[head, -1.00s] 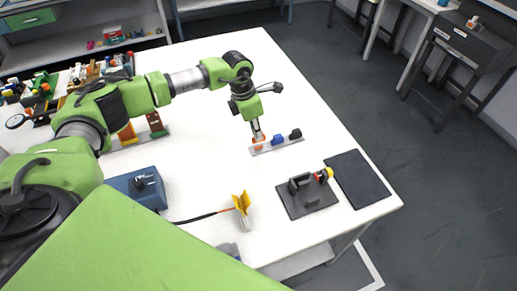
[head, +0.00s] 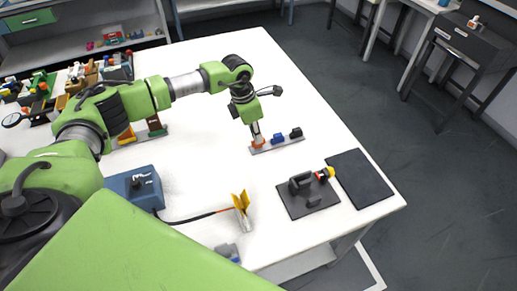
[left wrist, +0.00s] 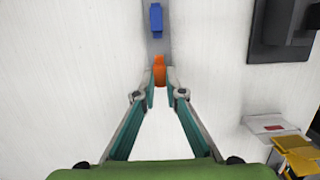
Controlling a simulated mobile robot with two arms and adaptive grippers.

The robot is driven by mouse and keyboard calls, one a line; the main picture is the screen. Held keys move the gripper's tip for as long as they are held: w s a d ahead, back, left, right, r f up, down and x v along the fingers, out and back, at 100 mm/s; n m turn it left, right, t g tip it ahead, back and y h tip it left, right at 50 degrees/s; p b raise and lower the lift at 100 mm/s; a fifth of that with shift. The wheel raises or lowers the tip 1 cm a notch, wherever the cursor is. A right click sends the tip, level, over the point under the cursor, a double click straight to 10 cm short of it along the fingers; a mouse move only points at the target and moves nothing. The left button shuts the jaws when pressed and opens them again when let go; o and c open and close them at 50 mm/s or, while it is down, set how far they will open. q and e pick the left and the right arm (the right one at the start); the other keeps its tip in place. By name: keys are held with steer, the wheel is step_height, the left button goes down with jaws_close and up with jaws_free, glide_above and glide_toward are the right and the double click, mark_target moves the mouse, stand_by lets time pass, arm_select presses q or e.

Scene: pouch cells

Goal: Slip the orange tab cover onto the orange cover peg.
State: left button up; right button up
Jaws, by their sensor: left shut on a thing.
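My left gripper (head: 258,139) points down at the left end of a small grey strip (head: 265,148) on the white table. In the left wrist view its fingertips (left wrist: 161,80) are shut on an orange piece, the orange tab cover (left wrist: 160,69), at the near end of the strip. The cover also shows low over the strip in the head view (head: 258,144). The orange cover peg cannot be made out, so I cannot tell whether the cover is around it. A blue piece (head: 278,139) and a black piece (head: 296,132) stand farther along the strip. My right gripper is not in view.
A dark plate with a black handled device (head: 310,194) and a black mat (head: 360,178) lie to the right. A yellow-flagged holder (head: 242,208) and a blue box (head: 134,190) with a cable stand in front. Table around the strip is clear.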

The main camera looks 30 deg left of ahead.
arm_select(q)
steer(key=shift+f+b, duration=0.3)
steer(key=shift+f, duration=0.05)
steer(key=shift+f+b, duration=0.45)
steer(key=shift+f, duration=0.1)
stand_by(0.3)
steer(key=o, duration=0.8)
steer(key=shift+o, duration=0.5)
steer(key=shift+r, duration=0.15)
steer(key=shift+w+d+p+v, duration=0.1)
steer(key=shift+w+p+v, duration=0.05)
steer(key=shift+p+v, duration=0.65)
steer(key=shift+w+d+p+v, duration=0.15)
steer(key=shift+p+v, duration=0.3)
steer(key=shift+v, duration=0.5)
steer(key=shift+w+d+p+v, duration=0.15)
steer(key=shift+p+v, duration=0.45)
steer(key=shift+v, duration=0.45)
steer(key=shift+w+d+p+v, duration=0.15)
steer(key=shift+p+v, duration=0.4)
steer(key=shift+v, duration=0.5)
steer(key=shift+w+d+p+v, duration=0.2)
steer(key=shift+p+v, duration=0.4)
steer(key=shift+v, duration=0.4)
steer(key=shift+r, duration=0.1)
